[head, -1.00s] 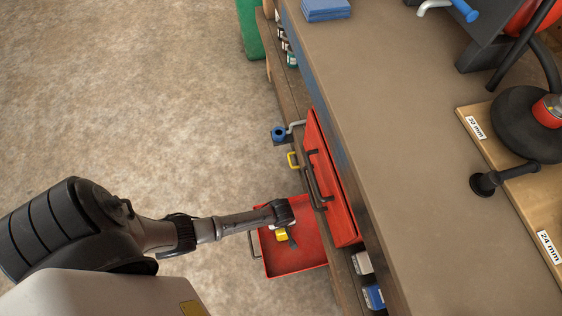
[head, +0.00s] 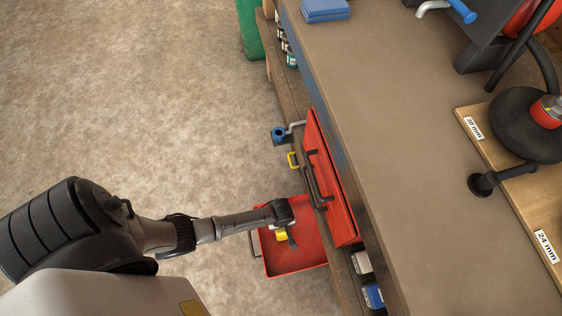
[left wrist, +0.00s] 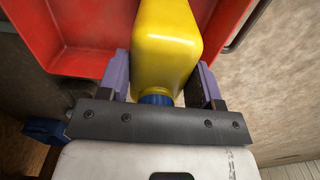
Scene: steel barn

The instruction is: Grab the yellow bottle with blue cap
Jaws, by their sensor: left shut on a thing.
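The yellow bottle (left wrist: 167,45) fills the middle of the left wrist view, with its blue cap (left wrist: 156,99) toward my wrist. My left gripper (left wrist: 165,72) is shut on the bottle, with a purple-grey finger on each side of it. In the head view the bottle (head: 281,235) shows as a small yellow patch below my left gripper (head: 281,225), over the open red drawer (head: 300,259). I cannot tell from these views whether the bottle touches the drawer floor. My right gripper is not in view.
The workbench top (head: 385,130) rises right of the drawer. A blue tool (head: 279,134) and a yellow-handled item (head: 293,160) stick out from the shelf. Open floor (head: 130,110) lies to the left.

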